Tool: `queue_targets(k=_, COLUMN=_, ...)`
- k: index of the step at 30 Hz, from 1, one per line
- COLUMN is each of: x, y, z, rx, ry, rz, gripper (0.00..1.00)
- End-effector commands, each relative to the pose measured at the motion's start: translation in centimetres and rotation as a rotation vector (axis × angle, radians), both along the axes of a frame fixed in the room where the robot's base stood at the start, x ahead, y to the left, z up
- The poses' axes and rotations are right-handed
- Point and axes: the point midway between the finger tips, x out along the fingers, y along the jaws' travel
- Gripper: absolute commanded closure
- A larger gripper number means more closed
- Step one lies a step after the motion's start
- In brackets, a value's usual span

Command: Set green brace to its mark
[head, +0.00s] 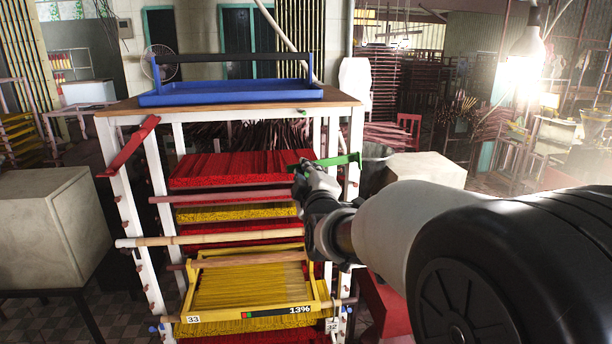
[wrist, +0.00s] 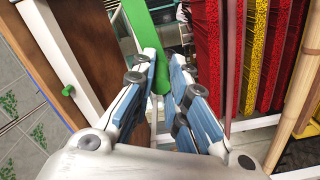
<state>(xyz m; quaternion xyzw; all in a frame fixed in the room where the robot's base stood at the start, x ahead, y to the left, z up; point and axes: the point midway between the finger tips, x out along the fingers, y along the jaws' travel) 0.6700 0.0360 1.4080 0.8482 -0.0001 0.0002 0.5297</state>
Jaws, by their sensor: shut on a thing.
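The green brace (head: 340,160) is a flat bar held near the upper right of the rack, roughly level and tilted slightly up to the right. My gripper (head: 303,170) is shut on it near its left end. In the wrist view the brace (wrist: 148,35) runs between the blue-padded fingers of my gripper (wrist: 166,78). A small green knob (wrist: 68,90) shows on a white rack member, apart from the brace; in the head view a small green piece (head: 302,113) shows under the top's front edge. My fingers partly hide the brace's held end.
The white rack (head: 112,180) carries red and yellow incense trays, with a blue tray (head: 230,94) on its wooden top (head: 125,106). A red brace (head: 130,147) slants across its left post. A bamboo pole (head: 200,237) crosses the front. Grey blocks stand on both sides.

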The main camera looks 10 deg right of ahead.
Motion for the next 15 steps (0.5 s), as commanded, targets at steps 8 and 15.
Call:
queue_targets(k=8, x=0.0, y=-0.8, z=-3.7, rx=-0.257, ry=0.001, rz=0.000, gripper=1.00)
queue_targets(k=15, x=0.0, y=-1.9, z=-5.6, rx=-0.439, ry=0.001, rz=-0.001, gripper=1.00)
